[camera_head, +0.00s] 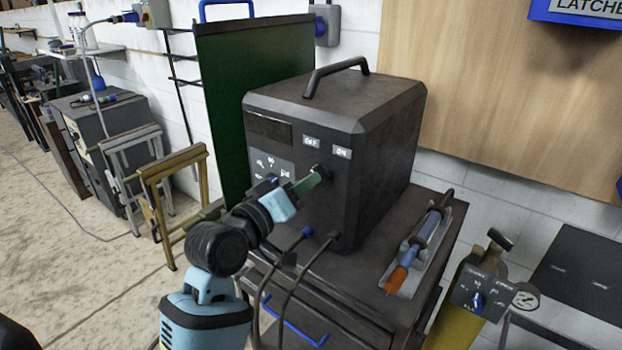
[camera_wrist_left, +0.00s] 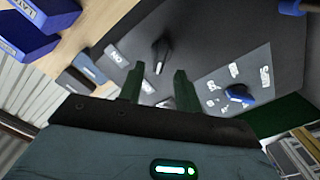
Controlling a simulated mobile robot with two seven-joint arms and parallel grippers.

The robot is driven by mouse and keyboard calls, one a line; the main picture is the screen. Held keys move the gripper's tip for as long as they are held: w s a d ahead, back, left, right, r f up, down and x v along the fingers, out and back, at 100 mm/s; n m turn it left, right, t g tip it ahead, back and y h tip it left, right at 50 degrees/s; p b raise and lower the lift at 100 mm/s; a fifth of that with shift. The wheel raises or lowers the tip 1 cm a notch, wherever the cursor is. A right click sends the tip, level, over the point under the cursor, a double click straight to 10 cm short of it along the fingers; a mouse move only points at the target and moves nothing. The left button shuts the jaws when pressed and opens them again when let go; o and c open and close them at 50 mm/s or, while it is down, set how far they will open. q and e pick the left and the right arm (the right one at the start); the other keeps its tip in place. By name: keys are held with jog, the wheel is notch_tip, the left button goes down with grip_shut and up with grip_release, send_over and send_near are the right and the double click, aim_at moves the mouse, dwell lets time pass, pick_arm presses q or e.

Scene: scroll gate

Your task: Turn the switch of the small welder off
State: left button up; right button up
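The small welder (camera_head: 385,135) is a dark box with a top handle, standing on a dark cabinet. Its black switch (camera_head: 321,170) sits on the front face below the white OFF label (camera_head: 310,141) and ON label (camera_head: 342,152). In the left wrist view the switch (camera_wrist_left: 160,54) shows a pale mark at its lower end; I cannot tell surely which label it points to. My left gripper (camera_head: 312,182) is at the welder's front, close to the switch. In the wrist view its green fingers (camera_wrist_left: 158,88) are apart, with the switch beyond the gap between them. My right gripper is out of view.
A blue knob (camera_wrist_left: 240,95) on a light dial panel is beside the switch. Cables leave the welder's lower front. A torch in a holder (camera_head: 420,245) lies on the cabinet at right. A green screen (camera_head: 255,75) stands behind, and a yellow gas cylinder (camera_head: 455,322) at lower right.

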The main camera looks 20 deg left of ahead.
pick_arm(q)
jog(key=shift+v, duration=2)
jog(key=shift+w, duration=0.1)
jog(key=s+a+f+m+g+y, duration=0.15)
jog(key=s+f, duration=0.25)
jog(key=f, duration=1)
jog(key=s+f+m+g+y, duration=0.1)
jog(key=s+f+g+y, duration=0.2)
jog(key=f, duration=1)
jog(key=s+f+m+g, duration=0.3)
jog(key=s+f+m, duration=0.1)
jog(key=s+f, duration=1.2)
jog(key=s, duration=0.4)
jog(key=shift+a, duration=0.15)
